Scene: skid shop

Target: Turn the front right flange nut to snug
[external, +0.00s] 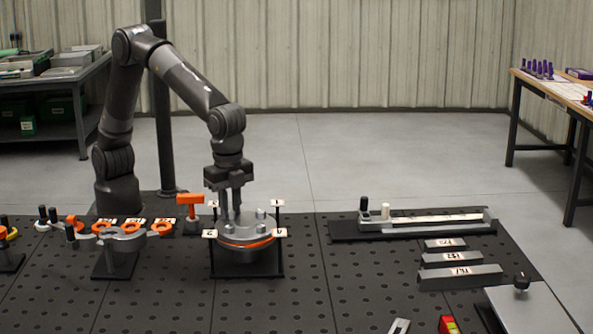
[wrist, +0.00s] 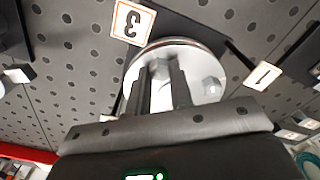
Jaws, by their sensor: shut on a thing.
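The round grey flange (external: 243,241) with an orange ring under its top plate stands on a dark stand on the bench. It also shows in the wrist view (wrist: 187,57). My gripper (external: 231,218) points straight down over the left part of the flange. In the wrist view its fingers (wrist: 161,75) are shut on a flange nut (wrist: 160,67), which they partly hide. I cannot tell from the number tags which position this nut holds. Another nut (wrist: 211,86) stands free to the right in the wrist view; a free nut also shows in the external view (external: 261,213).
Number tags surround the flange: a 3 (wrist: 133,21), a 1 (wrist: 263,75) and a 4 (external: 280,232). An orange T-shaped tool (external: 189,200) stands close on the left, beside a holder with orange rings (external: 121,238). A long fixture (external: 420,222) and grey bars (external: 460,277) lie right.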

